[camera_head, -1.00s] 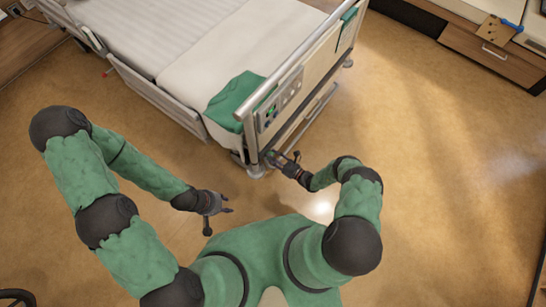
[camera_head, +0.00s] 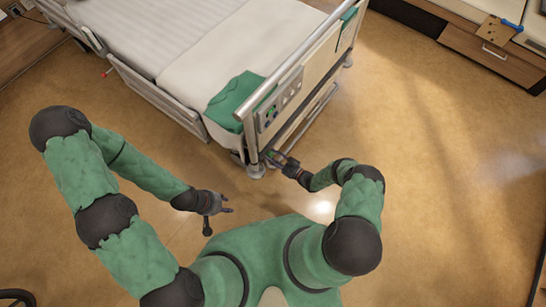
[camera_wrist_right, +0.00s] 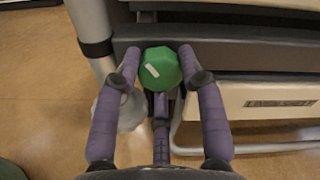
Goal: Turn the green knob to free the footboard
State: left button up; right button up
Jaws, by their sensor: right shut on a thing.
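The green knob (camera_wrist_right: 161,67) shows in the right wrist view, on the dark bar under the bed's end, with a pale mark on its face. My right gripper (camera_wrist_right: 160,62) has one finger on each side of the knob and is shut on it. In the head view my right gripper (camera_head: 277,160) is at the bed's lower near corner and mostly covers the knob. The footboard (camera_head: 314,72) stands upright at the bed's end with a metal rail along its top. My left gripper (camera_head: 221,203) is open and empty above the floor, apart from the bed.
A green cloth (camera_head: 236,96) lies on the mattress (camera_head: 205,75) near the footboard. A grey bed leg (camera_wrist_right: 92,25) stands just left of the knob. A wooden cabinet (camera_head: 490,57) is at the upper right. The floor (camera_head: 430,170) to the right is clear.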

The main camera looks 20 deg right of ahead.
jog(key=n, duration=1.1)
jog(key=shift+n, duration=0.4)
dwell(0.3)
jog(key=o, duration=1.1)
jog(key=shift+o, duration=0.2)
jog(key=v, duration=1.2)
